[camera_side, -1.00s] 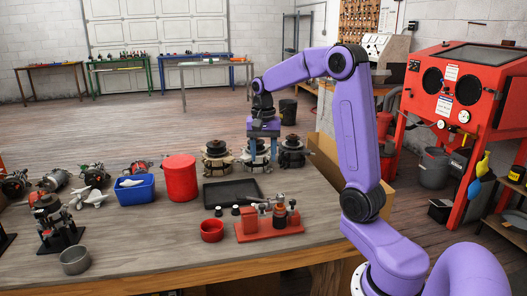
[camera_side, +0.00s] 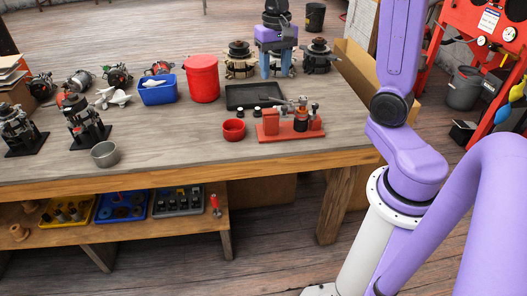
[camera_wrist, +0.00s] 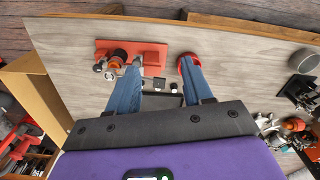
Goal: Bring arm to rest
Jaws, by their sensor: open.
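My gripper (camera_side: 277,68) is in the side view at the back of the workbench (camera_side: 200,142), with its two blue fingers pointing down. The wrist view also shows my gripper (camera_wrist: 161,66), its fingers spread apart with nothing held between them. Round alternator parts stand around it: one to its left (camera_side: 239,64), one to its right (camera_side: 318,60), and one partly hidden behind the fingers. I cannot tell whether the fingers touch them.
A black tray (camera_side: 240,105), a red fixture (camera_side: 272,132), a red bowl (camera_side: 234,135), a red canister (camera_side: 202,75) and a blue bin (camera_side: 158,97) stand on the bench. A metal cup (camera_side: 105,156) is near its front edge.

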